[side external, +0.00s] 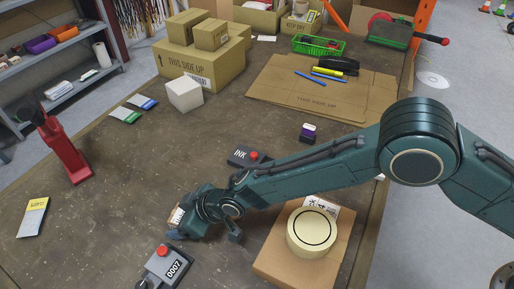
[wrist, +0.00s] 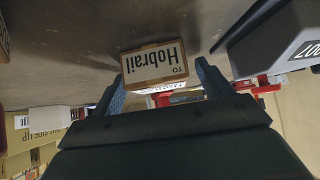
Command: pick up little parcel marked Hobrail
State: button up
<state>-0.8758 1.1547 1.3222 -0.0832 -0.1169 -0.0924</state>
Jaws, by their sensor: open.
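The little parcel marked Hobrail (wrist: 155,64) is a small brown box with a white label, which reads upside down in the wrist view. It lies on the table between the fingertips of my gripper (wrist: 160,82), with a finger on each side. The gripper is open, and I cannot tell whether either finger touches the box. In the side view the parcel (side external: 176,216) is mostly hidden by my gripper (side external: 184,228), which is low over the table; only part of its label and side show.
A grey box marked 0007 (side external: 165,268) with a red button lies just in front. A similar INK box (side external: 245,156) is behind my arm. A brown carton (side external: 275,262) carries a tape roll (side external: 312,232) at right. The table (side external: 110,185) to the left is largely clear.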

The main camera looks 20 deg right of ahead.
jog(key=c, duration=1.1)
jog(key=shift+r, duration=0.15)
notch_tip(320, 180, up, 20)
jog(key=shift+f, duration=0.1)
dwell(0.4)
